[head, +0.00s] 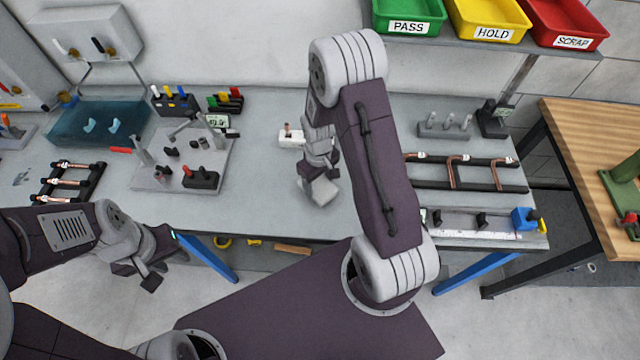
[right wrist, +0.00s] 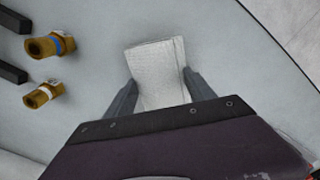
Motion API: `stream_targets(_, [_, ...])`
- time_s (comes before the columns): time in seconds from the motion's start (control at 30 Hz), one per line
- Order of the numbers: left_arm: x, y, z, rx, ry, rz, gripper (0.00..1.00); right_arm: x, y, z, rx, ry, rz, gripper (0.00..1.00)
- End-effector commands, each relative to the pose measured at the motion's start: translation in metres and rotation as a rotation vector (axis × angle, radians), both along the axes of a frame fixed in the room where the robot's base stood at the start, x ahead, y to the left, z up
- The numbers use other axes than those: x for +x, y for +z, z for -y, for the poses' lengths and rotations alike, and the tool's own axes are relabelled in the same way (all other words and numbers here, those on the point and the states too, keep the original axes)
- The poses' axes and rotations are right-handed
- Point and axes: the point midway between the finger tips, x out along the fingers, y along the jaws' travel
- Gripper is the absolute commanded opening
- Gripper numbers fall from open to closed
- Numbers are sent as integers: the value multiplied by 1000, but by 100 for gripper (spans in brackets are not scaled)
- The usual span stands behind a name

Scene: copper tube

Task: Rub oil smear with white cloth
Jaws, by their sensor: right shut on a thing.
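A white cloth (right wrist: 158,72) lies between the two fingers of my right gripper (right wrist: 165,90) in the right wrist view. The fingers are shut on it, and its free end sticks out over the grey bench top. In the head view my right gripper (head: 320,183) is over the middle of the bench near its front, with the pale cloth hard to tell from the gripper. A small grey smudge (head: 21,178) shows on the bench at the far left; I cannot tell whether it is the oil smear. My left gripper (head: 150,274) hangs in front of the bench, empty, its opening unclear.
Copper tubes lie on a black rack at left (head: 66,183) and another at right (head: 465,172). A tool fixture (head: 185,158) stands left of centre. Brass-coloured fittings (right wrist: 45,46) lie near the cloth in the right wrist view. Green, yellow and red bins (head: 408,15) sit on a shelf behind.

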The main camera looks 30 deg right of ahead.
Motion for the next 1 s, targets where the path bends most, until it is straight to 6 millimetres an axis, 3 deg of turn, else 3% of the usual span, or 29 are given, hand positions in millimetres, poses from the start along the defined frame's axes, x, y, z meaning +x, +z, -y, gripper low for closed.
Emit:
stream_targets(0.5, [0,45,0,0,0,0,36,7,51,-4,0,-2,0,25])
stream_targets(1.0, [0,48,0,0,0,0,36,8,54,-5,0,-2,0,25])
